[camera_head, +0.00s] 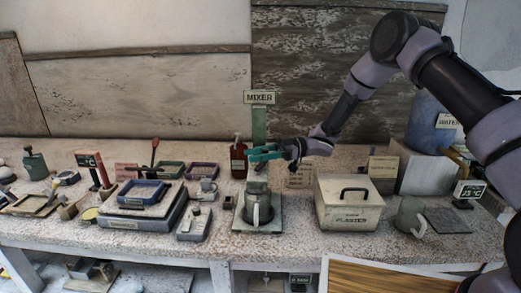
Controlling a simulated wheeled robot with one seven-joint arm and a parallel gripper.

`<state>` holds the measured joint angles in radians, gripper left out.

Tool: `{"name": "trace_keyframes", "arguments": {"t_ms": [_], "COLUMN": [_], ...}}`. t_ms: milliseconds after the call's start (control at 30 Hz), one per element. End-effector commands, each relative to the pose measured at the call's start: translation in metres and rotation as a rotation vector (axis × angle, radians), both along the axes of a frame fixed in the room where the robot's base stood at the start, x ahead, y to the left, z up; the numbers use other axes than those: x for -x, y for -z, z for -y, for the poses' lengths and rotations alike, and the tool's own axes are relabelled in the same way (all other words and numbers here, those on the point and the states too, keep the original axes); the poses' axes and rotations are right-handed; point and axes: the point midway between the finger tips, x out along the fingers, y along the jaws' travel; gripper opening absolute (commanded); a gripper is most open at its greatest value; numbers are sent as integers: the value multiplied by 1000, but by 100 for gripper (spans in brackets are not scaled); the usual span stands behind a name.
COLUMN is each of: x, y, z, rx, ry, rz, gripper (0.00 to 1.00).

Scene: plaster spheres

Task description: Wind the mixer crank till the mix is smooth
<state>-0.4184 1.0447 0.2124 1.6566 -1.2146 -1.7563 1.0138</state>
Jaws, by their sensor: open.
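The mixer stands at the middle of the bench, with a green post (258,124) under a "MIXER" sign (259,97). A grey jug with a pale handle (257,207) stands on its base plate (275,226). My gripper (256,152) reaches in from the right, with its teal fingers open around the upper part of the mixer, above the jug. I cannot make out the crank apart from the fingers, nor whether they touch it. The mix inside the jug is not visible.
A lidded plaster box (349,216) stands right of the mixer, with a grey jug (410,216) beyond it. A brown bottle (238,158) is close behind left. A grey scale (194,224) and stacked trays (145,193) stand left. A blue water container (428,125) is at the back right.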

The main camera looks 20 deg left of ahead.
Motion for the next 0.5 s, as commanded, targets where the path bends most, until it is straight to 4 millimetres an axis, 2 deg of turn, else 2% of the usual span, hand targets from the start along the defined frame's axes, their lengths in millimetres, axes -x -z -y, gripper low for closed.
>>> {"name": "trace_keyframes", "arguments": {"t_ms": [167,500], "x": [-2,-1], "y": [-1,0], "z": [2,13], "rx": [2,4], "ry": [64,345], "rz": [0,0], "gripper": [57,57]}}
